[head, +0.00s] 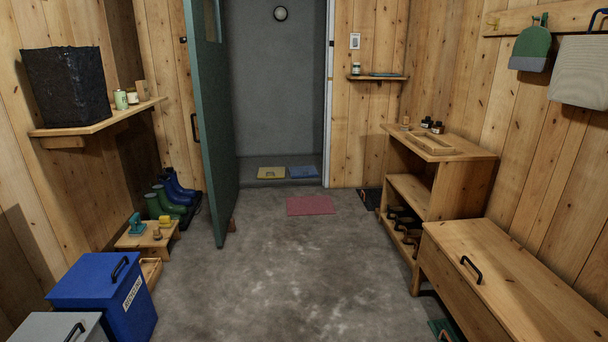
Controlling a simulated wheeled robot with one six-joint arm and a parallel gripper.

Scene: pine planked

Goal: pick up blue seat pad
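Nothing appears to lie on the blue pad. My gripper does not show in this view.
A green door (211,120) stands open left of the doorway. A red mat (311,205) lies before it. The middle floor (290,265) is clear. A blue bin (103,293) and low stool (148,238) stand left; a wooden bench (510,275) and shelf unit (440,185) stand right.

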